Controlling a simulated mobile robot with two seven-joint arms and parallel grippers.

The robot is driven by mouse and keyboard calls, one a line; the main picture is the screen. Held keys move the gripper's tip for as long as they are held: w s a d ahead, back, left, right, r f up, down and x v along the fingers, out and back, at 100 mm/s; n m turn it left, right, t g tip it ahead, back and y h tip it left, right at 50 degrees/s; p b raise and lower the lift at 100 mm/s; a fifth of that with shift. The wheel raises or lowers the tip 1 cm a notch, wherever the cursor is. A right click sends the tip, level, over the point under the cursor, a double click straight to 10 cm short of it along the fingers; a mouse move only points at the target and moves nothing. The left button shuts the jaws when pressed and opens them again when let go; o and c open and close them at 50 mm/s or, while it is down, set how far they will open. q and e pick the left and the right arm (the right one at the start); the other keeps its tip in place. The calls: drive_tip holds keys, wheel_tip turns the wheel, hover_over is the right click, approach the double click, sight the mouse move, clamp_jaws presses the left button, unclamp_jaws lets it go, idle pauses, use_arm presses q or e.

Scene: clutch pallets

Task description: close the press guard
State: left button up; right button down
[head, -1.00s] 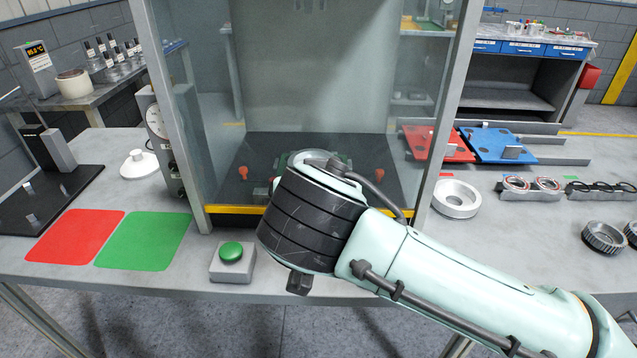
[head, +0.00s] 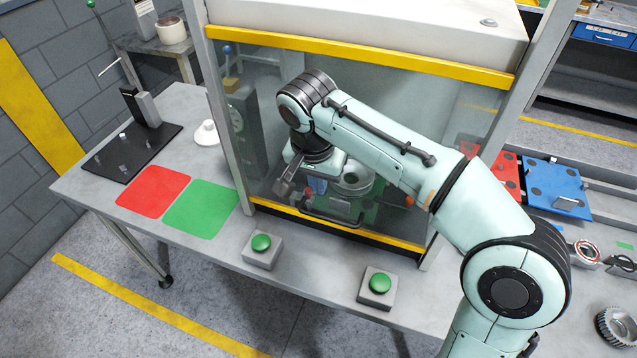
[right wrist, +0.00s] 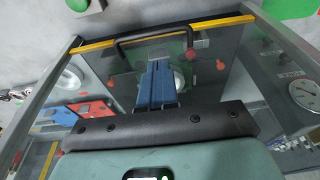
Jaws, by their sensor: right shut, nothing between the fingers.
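The press guard (head: 420,115) is a clear panel on the front of the press. Its yellow bottom edge (head: 400,241) is low, near the table top, and the panel appears lowered; I cannot tell whether it is fully seated. A dark bar handle (head: 340,222) runs along that edge and also shows in the right wrist view (right wrist: 122,42). My right gripper (head: 317,191) is shut and empty, with blue fingers (right wrist: 156,82) pointing down toward the handle from just above it. Contact is not clear. My left gripper is not in view.
Two green buttons on grey boxes stand before the press, left (head: 261,243) and right (head: 380,283). Red (head: 153,191) and green (head: 202,209) mats lie to the left. A blue pallet (head: 553,186) lies to the right. Posts flank the guard.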

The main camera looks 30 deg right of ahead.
sight(321, 216)
drive_tip(key=b+x, duration=0.1)
drive_tip(key=x, duration=0.7)
drive_tip(key=shift+s+a+f+b, duration=0.1)
drive_tip(key=shift+s+f+b, duration=0.05)
drive_tip(key=shift+f+b, duration=0.2)
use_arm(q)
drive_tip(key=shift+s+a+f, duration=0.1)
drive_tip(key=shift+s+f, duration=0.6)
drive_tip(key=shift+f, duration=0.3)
use_arm(e)
drive_tip(key=shift+f, duration=0.65)
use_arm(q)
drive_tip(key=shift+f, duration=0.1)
use_arm(e)
drive_tip(key=shift+f, duration=0.1)
